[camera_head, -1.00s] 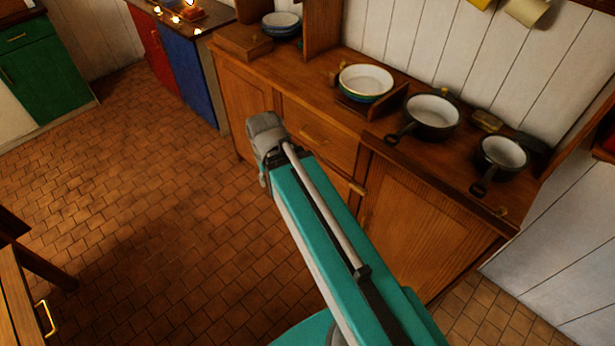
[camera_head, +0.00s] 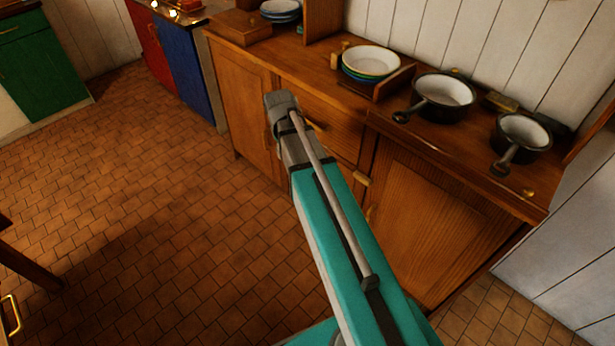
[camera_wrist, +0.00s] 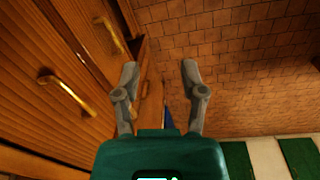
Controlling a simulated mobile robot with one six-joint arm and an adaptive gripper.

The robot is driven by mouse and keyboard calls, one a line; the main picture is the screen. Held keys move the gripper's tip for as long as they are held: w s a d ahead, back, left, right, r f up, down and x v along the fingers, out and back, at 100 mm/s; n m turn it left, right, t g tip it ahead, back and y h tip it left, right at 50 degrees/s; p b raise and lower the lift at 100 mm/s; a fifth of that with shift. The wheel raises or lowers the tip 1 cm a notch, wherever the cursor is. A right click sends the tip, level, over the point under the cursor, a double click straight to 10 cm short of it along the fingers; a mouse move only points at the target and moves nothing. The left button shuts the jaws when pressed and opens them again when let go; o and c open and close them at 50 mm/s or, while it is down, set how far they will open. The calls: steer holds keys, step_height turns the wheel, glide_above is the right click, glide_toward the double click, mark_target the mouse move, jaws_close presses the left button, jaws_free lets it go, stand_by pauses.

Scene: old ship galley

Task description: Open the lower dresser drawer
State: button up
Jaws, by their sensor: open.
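The wooden dresser (camera_head: 440,215) stands in the middle to right of the head view. Its upper drawer (camera_head: 335,128) looks shut, and my arm partly hides the brass handle. The lower drawer front is mostly hidden behind my arm; a small brass piece (camera_head: 362,180) shows at its right side. The wrist view shows wooden fronts at left with a brass handle (camera_wrist: 68,92) and another (camera_wrist: 108,30); I cannot tell which is the lower drawer's. My gripper (camera_wrist: 160,72) is open and empty, right of these handles and apart from them. Its fingertips are hidden in the head view.
Stacked plates (camera_head: 371,62) and two pans (camera_head: 444,93) (camera_head: 522,135) stand on the dresser top. A blue cupboard (camera_head: 188,68) and a green cupboard (camera_head: 38,65) are at left. A table or drawer unit edge (camera_head: 25,262) is lower left. The tiled floor (camera_head: 140,190) is clear.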

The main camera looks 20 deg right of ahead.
steer(key=w+d+f+n+h+b, duration=0.1)
steer(key=w+d+f+n+b, duration=0.1)
steer(key=w+d+f+b, duration=1)
steer(key=shift+w+d+f+b, duration=0.35)
steer(key=shift+f+b, duration=0.25)
steer(key=shift+f, duration=0.65)
steer(key=shift+f, duration=0.2)
steer(key=f+b, duration=0.4)
steer(key=d+f+b, duration=0.1)
steer(key=f+b, duration=0.3)
steer(key=b, duration=0.1)
steer(key=w+d+f+b, duration=0.1)
steer(key=f+b, duration=0.3)
steer(key=f, duration=0.1)
steer(key=shift+d, duration=0.15)
steer(key=shift+b, duration=0.3)
jaws_close()
